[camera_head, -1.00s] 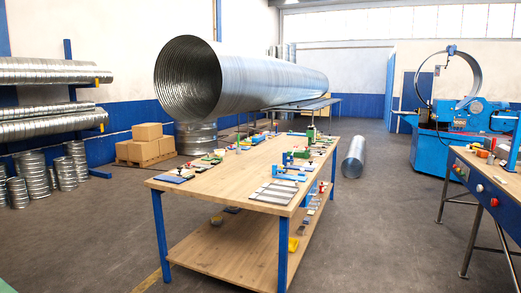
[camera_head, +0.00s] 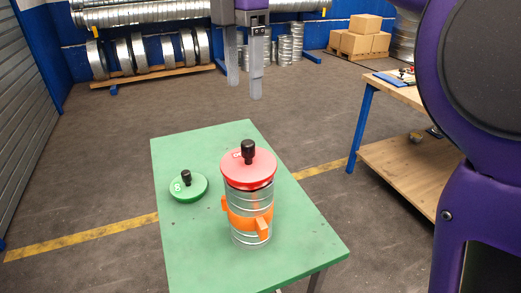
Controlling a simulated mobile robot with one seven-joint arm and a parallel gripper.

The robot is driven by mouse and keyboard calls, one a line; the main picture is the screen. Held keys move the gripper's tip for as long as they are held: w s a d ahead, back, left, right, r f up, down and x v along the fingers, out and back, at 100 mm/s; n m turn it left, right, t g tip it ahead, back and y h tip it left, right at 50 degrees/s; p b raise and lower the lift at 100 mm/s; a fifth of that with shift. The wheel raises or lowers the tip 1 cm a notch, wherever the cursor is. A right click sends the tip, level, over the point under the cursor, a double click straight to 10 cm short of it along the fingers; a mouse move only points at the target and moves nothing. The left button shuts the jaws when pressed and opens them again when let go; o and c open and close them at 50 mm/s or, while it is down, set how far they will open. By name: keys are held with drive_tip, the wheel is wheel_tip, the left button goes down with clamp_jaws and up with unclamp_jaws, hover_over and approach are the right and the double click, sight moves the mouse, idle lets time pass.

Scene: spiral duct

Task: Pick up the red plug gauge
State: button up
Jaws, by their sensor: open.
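The red plug gauge (camera_head: 249,167) is a red disc with a black knob on top. It sits on the upper end of an upright spiral duct piece (camera_head: 250,200) with an orange clamp (camera_head: 248,217) around it. The duct piece stands on a green table (camera_head: 185,235). My gripper (camera_head: 244,85) hangs at the top middle, its two grey fingers pointing down, apart and empty. In the picture it is above the red gauge, not touching it. Its depth relative to the gauge is hard to tell.
A green gauge (camera_head: 188,187) with a black knob lies on the table left of the duct piece. A wooden workbench (camera_head: 410,165) stands at the right, partly hidden by my purple arm. Duct rings (camera_head: 140,55) and cardboard boxes (camera_head: 362,35) are at the back. Open floor surrounds the green table.

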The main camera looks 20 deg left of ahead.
sight(248, 142)
wheel_tip(248, 142, down, 10)
drive_tip(key=shift+r+b, duration=0.2)
drive_tip(key=shift+b, duration=0.8)
wheel_tip(248, 142, down, 5)
drive_tip(key=shift+w+d+f+b, duration=0.1)
drive_tip(key=shift+w+b, duration=0.05)
drive_tip(key=shift+b, duration=0.4)
clamp_jaws()
